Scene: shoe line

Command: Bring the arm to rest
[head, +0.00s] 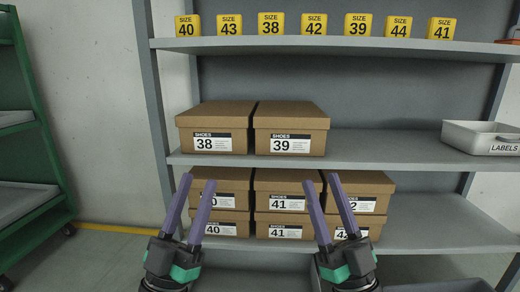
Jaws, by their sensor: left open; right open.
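My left gripper (191,208) is at the lower left of the head view, open, with nothing between its purple fingers. My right gripper (328,205) is at the lower middle right, also open and empty. Both point up and forward in front of the grey shelf unit (360,143). In the picture their fingers overlap the shoe boxes on the lower shelf; I cannot tell how far apart they are in depth. Parts of the labels of these boxes are hidden behind the fingers.
Boxes 38 (217,117) and 39 (291,118) stand on the middle shelf, with free room to their right before a labels tray (481,138). A green rack (47,130) stands left.

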